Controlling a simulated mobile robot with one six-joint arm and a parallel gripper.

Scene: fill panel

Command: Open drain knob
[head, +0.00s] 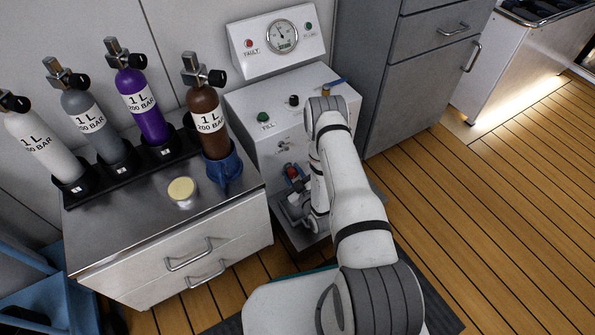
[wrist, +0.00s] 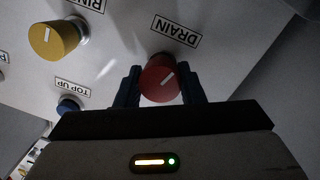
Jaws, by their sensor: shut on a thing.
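The drain knob (wrist: 158,80) is red with a white pointer line. It sits under the DRAIN label on the pale panel in the wrist view. My gripper (wrist: 160,86) has one dark finger on each side of the knob and is shut on it. In the head view my arm reaches down to the front of the fill panel (head: 262,130). A red knob (head: 292,171) shows there beside my wrist, but I cannot tell if it is the drain knob. My fingertips are hard to make out in that view.
A yellow knob (wrist: 54,40) and a blue TOP UP knob (wrist: 69,106) are left of the drain knob. A steel counter (head: 110,230) with several gas cylinders stands left of the panel. A grey cabinet (head: 400,90) stands right. Wooden floor at right is clear.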

